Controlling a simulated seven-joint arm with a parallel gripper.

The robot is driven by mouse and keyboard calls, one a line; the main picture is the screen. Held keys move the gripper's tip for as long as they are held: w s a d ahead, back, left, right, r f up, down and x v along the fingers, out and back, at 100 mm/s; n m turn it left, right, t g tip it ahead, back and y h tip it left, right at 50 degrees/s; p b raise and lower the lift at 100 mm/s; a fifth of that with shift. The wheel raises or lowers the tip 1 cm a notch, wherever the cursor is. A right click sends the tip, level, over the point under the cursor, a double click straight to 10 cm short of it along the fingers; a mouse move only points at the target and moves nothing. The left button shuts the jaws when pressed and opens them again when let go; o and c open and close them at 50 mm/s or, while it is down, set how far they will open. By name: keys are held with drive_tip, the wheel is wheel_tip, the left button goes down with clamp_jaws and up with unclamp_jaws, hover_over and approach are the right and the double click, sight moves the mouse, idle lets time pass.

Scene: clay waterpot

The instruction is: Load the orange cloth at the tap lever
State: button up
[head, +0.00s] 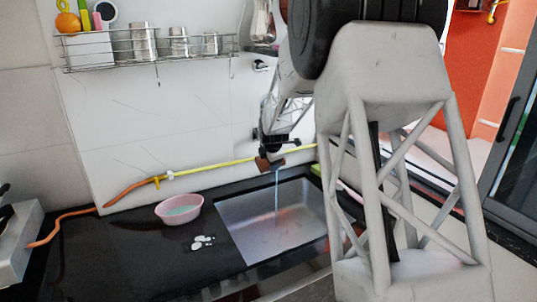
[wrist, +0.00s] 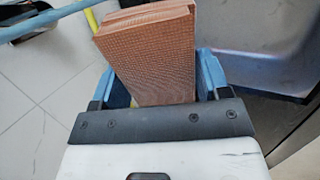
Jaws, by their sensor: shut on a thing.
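The orange cloth (wrist: 150,55) appears in the wrist view as a folded, block-like orange-brown piece with a woven texture. My gripper (wrist: 160,78) is shut on it, with a blue finger at each side, and the cloth sticks out past the fingertips. In the head view the cloth (head: 264,164) is a small brown patch below my gripper (head: 272,152), at the back edge of the sink. The tap lever cannot be made out; my gripper and arm cover that area. Whether the cloth touches it cannot be told.
A thin blue stream (head: 277,190) drops into the steel sink (head: 252,222). A yellow and orange hose (head: 205,168) runs along the wall. A pink bowl (head: 180,208) and white pebbles (head: 202,242) sit on the black counter (head: 120,250). A wire rack (head: 150,46) hangs above.

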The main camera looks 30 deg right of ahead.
drive_tip(key=shift+s+a, duration=0.2)
drive_tip(key=shift+s, duration=0.3)
idle(0.9)
drive_tip(key=shift+s+r, duration=0.1)
idle(0.4)
drive_tip(key=s+a+r, duration=0.1)
drive_tip(key=s+r, duration=0.2)
drive_tip(key=s, duration=0.1)
drive_tip(key=shift+s+a+r, duration=0.25)
drive_tip(key=shift+a+r, duration=0.15)
drive_tip(key=shift+w+a, duration=0.1)
idle(1.0)
drive_tip(key=shift+w+a+f+m+h, duration=0.15)
drive_tip(key=shift+w+a+m+h, duration=0.25)
drive_tip(key=shift+a, duration=0.45)
drive_tip(key=w+a+m+g+h, duration=0.1)
drive_tip(key=w+a+m+g, duration=0.1)
drive_tip(key=a+m, duration=0.3)
drive_tip(key=w+a+r+m+g+h, duration=0.1)
drive_tip(key=w+a+m, duration=0.3)
drive_tip(key=a, duration=0.7)
drive_tip(key=w+a+m+g, duration=0.3)
drive_tip(key=a+m+g, duration=0.1)
drive_tip(key=a+m, duration=0.3)
drive_tip(key=shift+w+a+r+h, duration=0.2)
drive_tip(key=shift+w+a+h, duration=0.2)
